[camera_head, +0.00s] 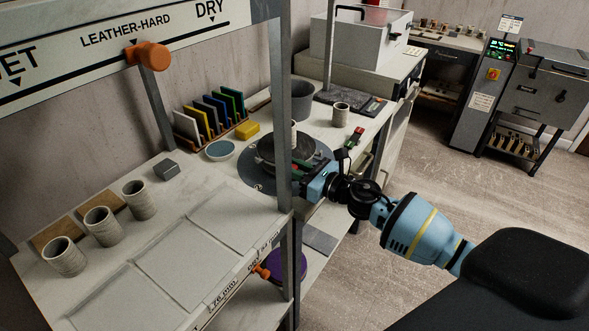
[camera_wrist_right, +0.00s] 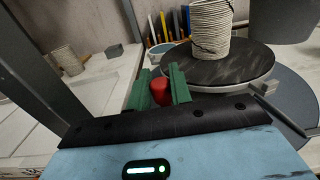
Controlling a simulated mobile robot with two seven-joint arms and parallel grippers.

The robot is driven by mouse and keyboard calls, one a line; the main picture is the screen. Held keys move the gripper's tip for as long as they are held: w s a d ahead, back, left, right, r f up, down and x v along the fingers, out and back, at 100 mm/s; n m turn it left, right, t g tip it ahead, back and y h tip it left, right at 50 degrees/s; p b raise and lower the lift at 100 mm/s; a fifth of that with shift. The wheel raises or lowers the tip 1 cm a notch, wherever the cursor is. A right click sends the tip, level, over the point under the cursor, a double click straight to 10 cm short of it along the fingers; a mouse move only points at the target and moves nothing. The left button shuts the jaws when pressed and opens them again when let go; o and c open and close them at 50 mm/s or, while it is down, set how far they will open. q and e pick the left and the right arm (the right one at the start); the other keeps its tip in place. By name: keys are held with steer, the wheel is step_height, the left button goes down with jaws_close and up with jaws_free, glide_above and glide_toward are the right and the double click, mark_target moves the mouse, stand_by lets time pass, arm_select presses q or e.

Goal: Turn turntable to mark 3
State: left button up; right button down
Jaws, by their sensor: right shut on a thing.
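The turntable has a dark round wheel (camera_head: 270,150) over a wider blue-grey base disc (camera_head: 257,177), on the bench behind the shelf post. A ribbed pale clay cylinder (camera_wrist_right: 211,28) stands upright on the wheel (camera_wrist_right: 205,70). Small round marks sit on the base disc; their numbers are too small to read. My right gripper (camera_wrist_right: 160,88) is shut on a red knob (camera_wrist_right: 160,92) between its green fingers, beside the wheel's near edge. In the head view the right gripper (camera_head: 305,172) reaches in from the right, its fingertips partly hidden. My left gripper is not in view.
A grey shelf post (camera_head: 281,110) stands close to the gripper. Several ribbed cups stand left. The floor (camera_head: 440,185) at right is open.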

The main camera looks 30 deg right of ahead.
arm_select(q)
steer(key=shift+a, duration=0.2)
arm_select(e)
steer(key=shift+a, duration=0.15)
steer(key=c, duration=1.3)
jaws_free()
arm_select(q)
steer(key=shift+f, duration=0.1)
arm_select(e)
steer(key=b+v, duration=0.1)
steer(key=v, duration=0.5)
steer(key=shift+s+f, duration=0.15)
steer(key=shift+s, duration=0.05)
steer(key=shift+s+d, duration=0.4)
steer(key=shift+s, duration=0.1)
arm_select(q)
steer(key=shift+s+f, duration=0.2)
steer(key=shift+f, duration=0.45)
arm_select(e)
steer(key=shift+s, duration=0.1)
